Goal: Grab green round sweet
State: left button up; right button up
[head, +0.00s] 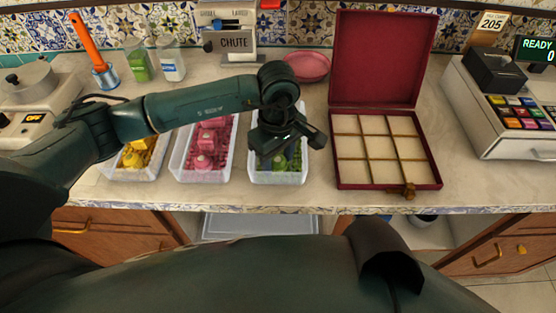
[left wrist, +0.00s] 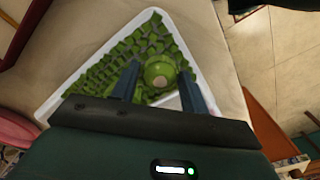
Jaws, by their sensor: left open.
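A white bin (head: 278,179) of green sweets stands on the counter, left of the red box. In the left wrist view, a green round sweet (left wrist: 158,70) with a pale spot lies in the bin (left wrist: 84,71) among small green cube-like pieces. My left gripper (head: 273,158) is over this bin, pointing down. In the left wrist view, the fingers of my left gripper (left wrist: 160,92) are apart, one on each side of the round sweet. I cannot tell whether they touch it. In the head view the gripper hides much of the bin. My right gripper is not in view.
A bin of pink sweets (head: 181,158) and a bin of yellow sweets (head: 132,173) stand to the left. An open red box (head: 337,160) with empty compartments is to the right. A pink dish (head: 308,67) and a chute device (head: 232,43) stand behind.

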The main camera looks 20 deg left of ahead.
pick_arm(q)
jog(key=c, duration=0.8)
jog(key=shift+o, duration=0.2)
jog(key=shift+r, duration=0.1)
